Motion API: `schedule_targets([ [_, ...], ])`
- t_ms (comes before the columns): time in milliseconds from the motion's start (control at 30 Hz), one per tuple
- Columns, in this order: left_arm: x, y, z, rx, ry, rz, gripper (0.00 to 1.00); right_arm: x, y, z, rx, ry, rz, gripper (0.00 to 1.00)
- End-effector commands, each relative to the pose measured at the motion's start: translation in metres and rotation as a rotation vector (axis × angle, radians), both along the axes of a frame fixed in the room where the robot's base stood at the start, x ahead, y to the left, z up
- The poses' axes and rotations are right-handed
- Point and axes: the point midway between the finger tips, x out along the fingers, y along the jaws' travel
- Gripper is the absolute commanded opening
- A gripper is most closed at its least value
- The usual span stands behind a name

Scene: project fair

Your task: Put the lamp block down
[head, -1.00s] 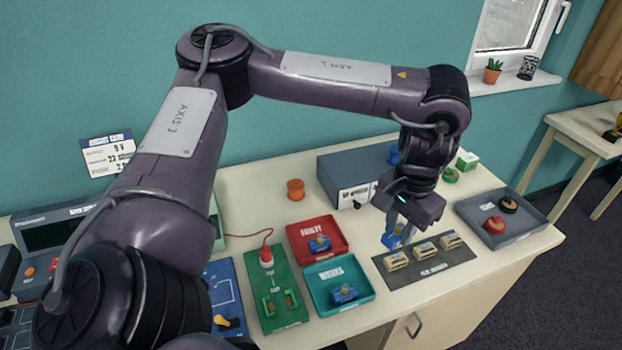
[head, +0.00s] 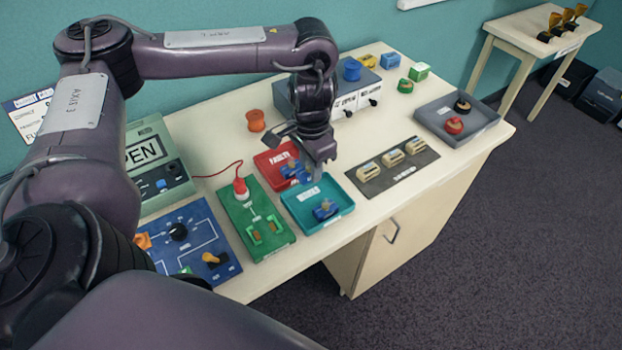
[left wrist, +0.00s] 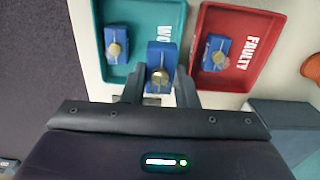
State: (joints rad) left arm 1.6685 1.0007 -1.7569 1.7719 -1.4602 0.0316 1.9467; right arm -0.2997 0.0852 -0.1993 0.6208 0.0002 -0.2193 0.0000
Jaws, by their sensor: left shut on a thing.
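My left gripper (head: 316,170) is shut on a blue lamp block (left wrist: 162,57) with a round bulb on it, seen between the fingers in the left wrist view. It hangs above the border of the teal WORKS tray (head: 338,217) and the red FAULTY tray (head: 262,161). In the left wrist view the held block overlaps the inner edge of the teal tray (left wrist: 181,15), with the red tray (left wrist: 270,20) to its right. One blue block (head: 326,210) lies in the teal tray and another (left wrist: 215,52) in the red tray. My right gripper is out of view.
A dark strip (head: 370,186) with several cream blocks is right of the trays. A green board (head: 245,207) with a red lamp stands left. A grey tray (head: 480,128) with red and black buttons is at the far right. The table front is clear near the strip.

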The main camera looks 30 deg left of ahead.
Motion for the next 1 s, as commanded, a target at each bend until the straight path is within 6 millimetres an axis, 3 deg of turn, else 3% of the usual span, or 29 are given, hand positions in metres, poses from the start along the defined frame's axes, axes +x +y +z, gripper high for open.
schedule_targets([
  [400, 0.0, 0.0, -0.048, -0.001, 0.0, 0.001, 0.0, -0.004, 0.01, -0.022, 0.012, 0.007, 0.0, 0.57],
  [1000, 0.0, 0.0, -0.057, 0.0, 0.0, 0.0, 0.0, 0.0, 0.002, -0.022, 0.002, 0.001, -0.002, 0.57],
])
